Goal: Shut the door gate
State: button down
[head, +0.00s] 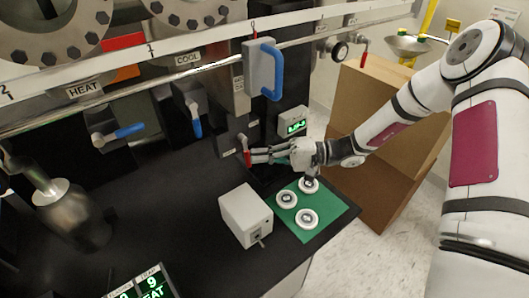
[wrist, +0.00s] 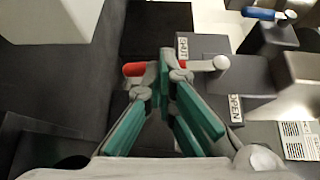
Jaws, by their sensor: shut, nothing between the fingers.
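The gate's small lever has a red grip (head: 247,158) and stands at the front of a dark grey block (head: 225,122). In the wrist view the red grip (wrist: 133,69) lies left of my fingertips, and a grey rod with a round end (wrist: 221,62) shows to their right. A SHUT label (wrist: 183,48) is beside the rod; an OPEN label (wrist: 235,108) is lower right. My gripper (head: 254,156) is shut and empty, its tips at the lever; it also shows in the wrist view (wrist: 166,58). The fingers hide the lever's middle; I cannot tell whether they touch it.
A light grey box (head: 245,215) and a green mat (head: 333,211) with white round flanges lie on the black bench below my gripper. Blue-handled levers (head: 130,130) and a blue door handle (head: 271,72) are nearby. A cardboard box (head: 375,110) stands behind my forearm.

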jog(key=shift+s+a+f+m+y, duration=0.15)
jog(key=shift+s+a+m+y, duration=0.15)
jog(key=shift+y, duration=0.25)
jog(key=shift+s+a+f+m+y, duration=0.1)
jog(key=shift+s+a+m+y, duration=0.05)
jog(key=shift+a+m+y, duration=0.35)
jog(key=shift+s, duration=0.2)
jog(key=d+b, duration=0.3)
jog(key=d, duration=1.1)
jog(key=shift+w+d, duration=0.35)
jog(key=shift+d, duration=0.05)
